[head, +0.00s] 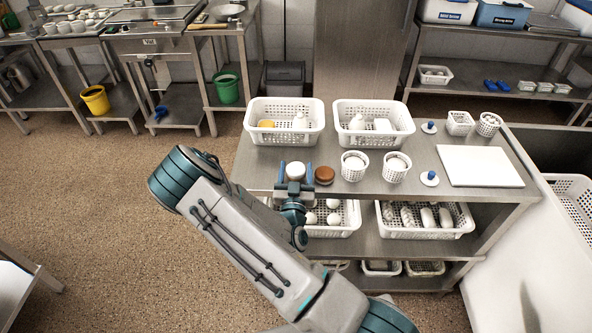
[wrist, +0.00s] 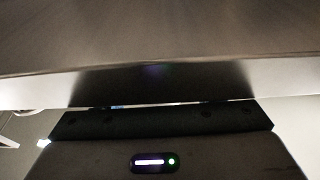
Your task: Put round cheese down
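A white round piece, which looks like the round cheese (head: 295,171), is between the two blue fingers of my gripper (head: 295,174) at the front left of the steel table (head: 262,166). The fingers lie close along its left and right sides and look shut on it. I cannot tell whether its underside touches the table top. The wrist view shows only the blurred table edge (wrist: 160,75) and part of my gripper's housing; the fingers and the cheese are hidden there.
A brown round piece (head: 324,175) stands just right of my gripper. Two white perforated cups (head: 354,170) (head: 397,172) are further right, then a white board (head: 480,167). Two perforated baskets (head: 284,137) (head: 373,139) stand behind. More baskets fill the lower shelf.

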